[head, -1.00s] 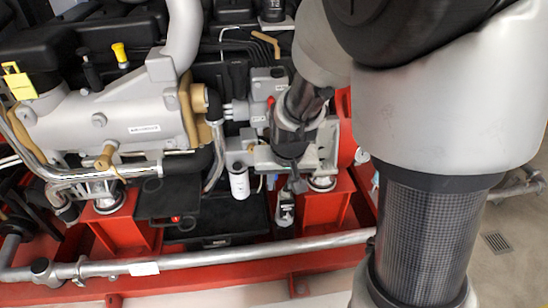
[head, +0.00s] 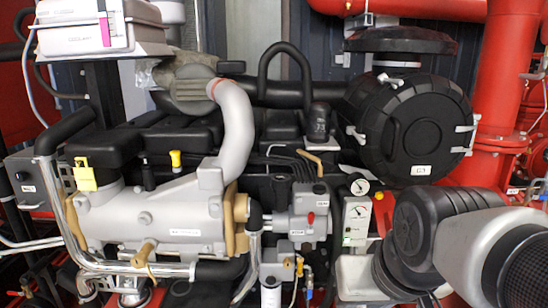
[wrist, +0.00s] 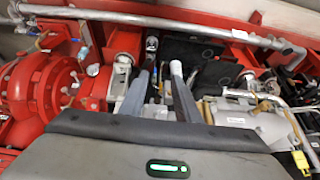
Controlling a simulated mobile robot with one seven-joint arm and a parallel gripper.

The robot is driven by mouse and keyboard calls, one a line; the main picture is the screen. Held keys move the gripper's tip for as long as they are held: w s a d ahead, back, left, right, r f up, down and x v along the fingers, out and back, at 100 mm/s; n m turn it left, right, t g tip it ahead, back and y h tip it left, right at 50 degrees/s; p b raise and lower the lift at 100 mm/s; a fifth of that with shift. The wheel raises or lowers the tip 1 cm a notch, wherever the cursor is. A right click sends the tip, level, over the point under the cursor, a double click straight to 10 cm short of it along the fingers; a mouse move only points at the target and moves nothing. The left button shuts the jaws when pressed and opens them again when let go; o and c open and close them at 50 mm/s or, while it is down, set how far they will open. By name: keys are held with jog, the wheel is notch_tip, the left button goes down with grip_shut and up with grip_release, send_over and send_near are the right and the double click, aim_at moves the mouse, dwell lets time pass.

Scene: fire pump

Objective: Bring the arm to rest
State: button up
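My gripper (wrist: 158,85) shows only in the wrist view. Its two grey fingers stand apart with a gap between them, and I see nothing held there. Engine parts and the red frame lie beyond the fingers; whether the fingertips touch anything I cannot tell. In the head view, my arm (head: 500,262) fills the lower right corner, with a dark joint and a light grey link in front of the engine. The gripper end is out of that view.
The grey engine manifold (head: 165,225) with a yellow tag (head: 85,175) is at left. A round black air filter housing (head: 415,125) and red pipes (head: 508,80) stand behind my arm. A gauge panel (head: 357,222) is close beside it. A metal pipe (wrist: 150,20) crosses the wrist view's top.

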notch_tip(320, 180, up, 16)
jog(key=s+p, duration=0.2)
jog(key=p, duration=1.3)
jog(key=shift+s+d+r, duration=0.15)
jog(key=shift+d+r, duration=0.1)
jog(key=shift+d, duration=0.1)
